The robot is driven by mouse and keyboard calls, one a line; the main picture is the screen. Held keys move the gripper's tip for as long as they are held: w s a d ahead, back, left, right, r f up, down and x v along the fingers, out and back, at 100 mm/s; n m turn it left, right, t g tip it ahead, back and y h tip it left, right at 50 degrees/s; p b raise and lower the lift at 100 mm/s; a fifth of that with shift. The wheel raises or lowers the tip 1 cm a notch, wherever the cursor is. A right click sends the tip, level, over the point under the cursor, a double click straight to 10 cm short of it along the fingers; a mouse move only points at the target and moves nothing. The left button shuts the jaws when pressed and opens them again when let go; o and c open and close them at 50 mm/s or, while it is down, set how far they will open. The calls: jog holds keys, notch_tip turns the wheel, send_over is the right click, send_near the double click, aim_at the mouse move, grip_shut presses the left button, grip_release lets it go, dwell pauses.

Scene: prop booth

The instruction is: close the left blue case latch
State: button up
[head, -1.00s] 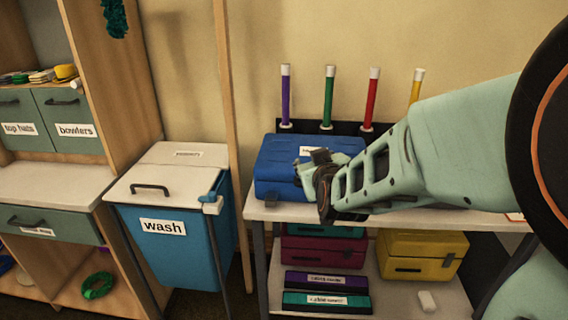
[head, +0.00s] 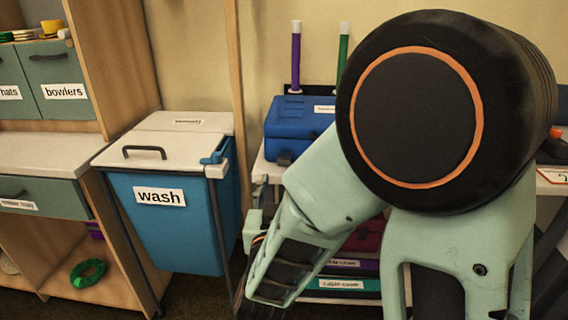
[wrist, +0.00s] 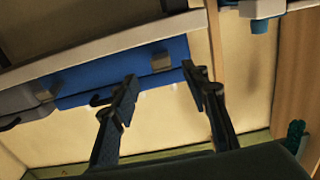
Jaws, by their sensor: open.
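The blue case (head: 297,122) sits on the white top shelf of a rack, its right part hidden behind my arm in the head view. Its left latch (head: 284,158) is a small dark piece low on the front. I cannot tell whether the left latch is raised or flat. My gripper (wrist: 160,77) is open and empty, its fingertips either side of the left latch in the picture, seemingly short of it.
A blue wash bin (head: 172,218) with a white lid stands left of the rack, beside a wooden post (head: 236,60). Purple and green batons (head: 295,55) stand behind the case. Labelled cases (head: 343,284) lie on the lower shelf. A wooden cabinet (head: 112,60) is at far left.

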aim_at(284, 164)
jog(key=w+b, duration=0.1)
jog(key=w, duration=0.8)
jog(key=shift+w+d, duration=0.15)
jog(key=shift+d, duration=0.05)
jog(key=shift+c, duration=0.3)
grip_shut()
